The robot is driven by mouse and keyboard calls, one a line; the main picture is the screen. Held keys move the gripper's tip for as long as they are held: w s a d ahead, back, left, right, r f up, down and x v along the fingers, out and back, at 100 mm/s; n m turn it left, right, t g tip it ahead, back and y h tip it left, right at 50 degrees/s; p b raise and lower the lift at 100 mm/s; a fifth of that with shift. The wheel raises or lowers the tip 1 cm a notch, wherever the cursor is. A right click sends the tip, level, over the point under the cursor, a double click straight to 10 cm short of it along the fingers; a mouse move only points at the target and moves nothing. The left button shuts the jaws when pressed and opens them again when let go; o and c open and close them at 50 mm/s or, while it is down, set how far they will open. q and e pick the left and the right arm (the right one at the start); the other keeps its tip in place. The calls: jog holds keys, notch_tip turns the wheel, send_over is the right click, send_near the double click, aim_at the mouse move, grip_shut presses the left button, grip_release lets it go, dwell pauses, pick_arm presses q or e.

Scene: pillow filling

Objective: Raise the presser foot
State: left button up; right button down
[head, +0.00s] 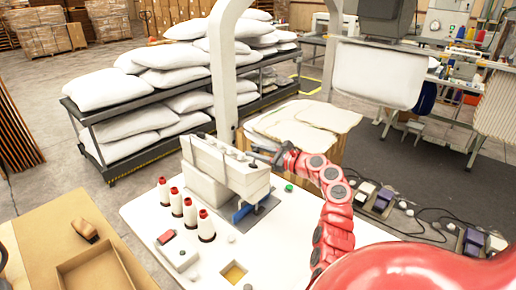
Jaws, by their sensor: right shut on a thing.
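A white sewing machine (222,168) stands on a white table (290,222). My right arm, red and jointed, reaches in from the lower right. My right gripper (262,157) is at the right side of the machine's upper body and is shut on a small part there, seemingly the presser foot lever. The jaws and the lever are too small to make out clearly. The presser foot is too small to tell apart near the machine's blue part (242,212). My left gripper is not in view.
Several white thread cones (190,211) with red tops stand left of the machine. A small red item (166,237) lies in front. A cardboard box (95,270) is at lower left. A rack (130,150) of white pillows stands behind, and a grey post (222,70) rises behind the machine.

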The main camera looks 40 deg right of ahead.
jog(key=shift+a+r+n, duration=0.15)
jog(key=shift+a+n, duration=0.3)
jog(key=shift+n, duration=0.45)
jog(key=shift+s+a+n+g+h+b, duration=0.1)
jog(key=shift+a+n+g+h+b, duration=0.1)
jog(key=shift+a+n, duration=0.4)
jog(key=shift+a+n+g+h+b, duration=0.1)
jog(key=shift+a+n+b, duration=0.1)
jog(key=shift+n, duration=0.7)
jog(key=c, duration=0.6)
grip_release()
jog(key=shift+a, duration=0.1)
jog(key=shift+c, duration=0.2)
jog(key=shift+s, duration=0.1)
